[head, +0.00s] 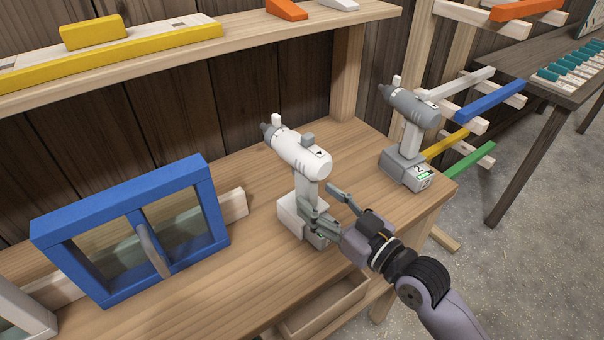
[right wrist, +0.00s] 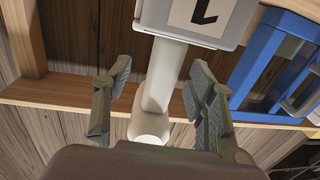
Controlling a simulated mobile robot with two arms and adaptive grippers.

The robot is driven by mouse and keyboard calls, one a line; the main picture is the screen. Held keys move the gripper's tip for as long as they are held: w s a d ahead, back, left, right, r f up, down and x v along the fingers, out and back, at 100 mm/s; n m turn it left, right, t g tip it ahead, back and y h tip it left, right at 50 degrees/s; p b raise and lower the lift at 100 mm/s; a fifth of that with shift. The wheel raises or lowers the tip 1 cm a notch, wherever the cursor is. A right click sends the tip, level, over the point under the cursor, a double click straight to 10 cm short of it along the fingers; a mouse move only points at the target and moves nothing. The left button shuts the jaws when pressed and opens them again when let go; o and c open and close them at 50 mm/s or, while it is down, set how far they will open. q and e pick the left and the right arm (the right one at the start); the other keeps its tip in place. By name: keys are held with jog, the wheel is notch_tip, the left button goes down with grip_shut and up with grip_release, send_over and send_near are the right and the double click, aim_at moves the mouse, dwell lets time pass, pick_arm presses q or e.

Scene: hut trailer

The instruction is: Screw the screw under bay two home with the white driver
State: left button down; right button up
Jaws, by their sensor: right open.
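The white driver (head: 299,154) stands upright on the wooden bench, its nose pointing to the back left. My right gripper (head: 327,204) is open at the driver's lower handle, just above its base block. In the right wrist view the white handle (right wrist: 165,78) lies between the two spread fingers (right wrist: 155,100), with a gap on each side. The base block (right wrist: 205,18), bearing a dark mark, fills the top of that view. I cannot make out the screw or bay two. My left gripper is not in view.
A grey driver (head: 412,115) stands at the bench's right end. A blue window-like frame (head: 122,205) stands at the left. A shelf (head: 240,38) with yellow and orange pieces runs above. An open drawer (head: 325,305) is below the front edge. Bare bench top lies front left of the driver.

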aim_at(303, 185)
jog(key=x, duration=0.1)
jog(key=p+x, duration=0.1)
jog(key=x, duration=0.3)
jog(key=shift+s+a+r, duration=0.2)
jog(key=shift+r, duration=0.15)
jog(key=shift+w+a, duration=0.15)
jog(key=shift+w, duration=0.05)
jog(key=shift+c, duration=0.3)
grip_shut()
jog(key=shift+r, duration=0.15)
